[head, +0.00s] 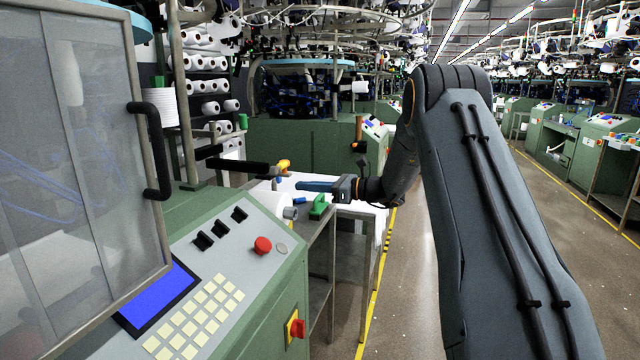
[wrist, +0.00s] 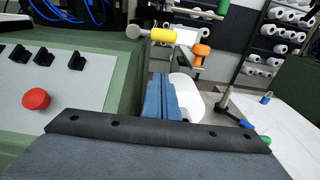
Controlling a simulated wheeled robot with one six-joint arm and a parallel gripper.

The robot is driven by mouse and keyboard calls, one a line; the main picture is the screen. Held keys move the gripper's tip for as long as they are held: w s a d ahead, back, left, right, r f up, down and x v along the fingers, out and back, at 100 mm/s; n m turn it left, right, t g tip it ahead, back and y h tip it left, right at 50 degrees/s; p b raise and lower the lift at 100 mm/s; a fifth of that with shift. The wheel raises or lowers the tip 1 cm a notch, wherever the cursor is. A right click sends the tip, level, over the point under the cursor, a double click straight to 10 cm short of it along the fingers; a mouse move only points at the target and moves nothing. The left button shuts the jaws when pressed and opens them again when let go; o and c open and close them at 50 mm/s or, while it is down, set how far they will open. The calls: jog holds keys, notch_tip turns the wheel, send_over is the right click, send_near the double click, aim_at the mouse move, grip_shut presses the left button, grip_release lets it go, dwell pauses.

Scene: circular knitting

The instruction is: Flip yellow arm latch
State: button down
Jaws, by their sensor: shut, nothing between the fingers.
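The yellow arm latch (wrist: 163,35) shows in the wrist view as a short yellow cylinder beside a grey round end, above and beyond my fingertips. In the head view a small yellow-orange piece (head: 284,164) shows at the end of a black bar (head: 238,167); it looks like the same latch area. My gripper (head: 302,186) has blue fingers pointing left, below and to the right of that piece. In the wrist view the blue fingers (wrist: 160,88) are together with nothing between them. A gap shows between the fingertips and the latch.
A green machine panel with a red button (head: 262,245) stands at left. An orange knob (wrist: 201,50) sits to the right of the latch. A white table (head: 350,205) with a green item (head: 318,207) lies below my gripper. Yarn cones fill a rack (head: 208,88) behind.

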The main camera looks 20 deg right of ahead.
jog(key=w+a+r+p, duration=0.2)
jog(key=a+r, duration=0.1)
jog(key=shift+w+a+r+p, duration=0.2)
jog(key=shift+r+p, duration=0.1)
jog(key=shift+d, duration=0.25)
